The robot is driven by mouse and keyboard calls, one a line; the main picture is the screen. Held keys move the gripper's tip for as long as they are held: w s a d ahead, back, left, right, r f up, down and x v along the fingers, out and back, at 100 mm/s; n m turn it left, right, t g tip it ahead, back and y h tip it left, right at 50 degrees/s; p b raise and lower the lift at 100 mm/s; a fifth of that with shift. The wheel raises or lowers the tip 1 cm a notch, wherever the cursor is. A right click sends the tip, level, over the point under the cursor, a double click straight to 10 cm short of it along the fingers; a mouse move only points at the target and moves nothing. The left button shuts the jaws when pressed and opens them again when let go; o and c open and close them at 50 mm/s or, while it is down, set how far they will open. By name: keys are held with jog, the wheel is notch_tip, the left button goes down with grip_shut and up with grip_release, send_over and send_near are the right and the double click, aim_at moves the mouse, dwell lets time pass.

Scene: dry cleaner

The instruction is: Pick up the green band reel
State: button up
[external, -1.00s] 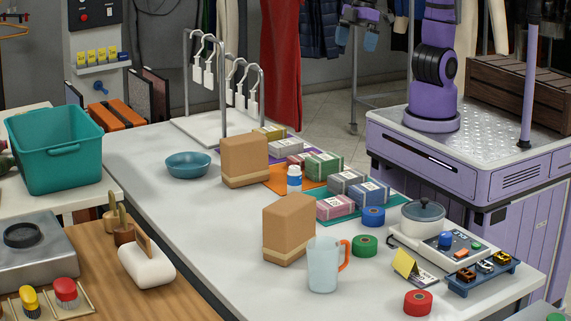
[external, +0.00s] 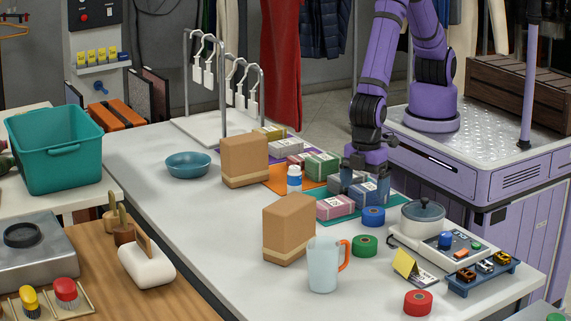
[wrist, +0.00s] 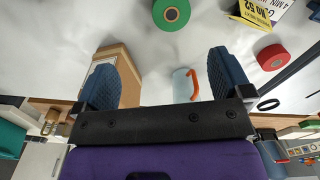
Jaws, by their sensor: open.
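The green band reel (external: 365,245) lies flat on the pale counter, between the mug with the orange handle (external: 323,265) and the blue reel (external: 373,217). It also shows in the wrist view (wrist: 171,13) at the top, ahead of the fingers. My gripper (external: 368,178) is above the wrapped bundles behind the blue reel, apart from the green reel. In the wrist view its two blue fingers (wrist: 170,78) are wide apart with nothing held between them.
A cardboard box (external: 289,230) stands left of the green reel. A scale with a lidded pot (external: 423,212) is to its right. A red reel (external: 418,302) and a yellow card (external: 404,263) lie nearer the front edge. The counter's left side is mostly clear.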

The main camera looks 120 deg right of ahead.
send_near(370, 244)
jog(key=shift+s+a+f, duration=0.1)
jog(key=shift+s, duration=0.05)
notch_tip(370, 244, down, 10)
jog(key=shift+f, duration=0.15)
dwell(0.4)
jog(key=shift+c, duration=0.5)
jog(key=c, duration=0.9)
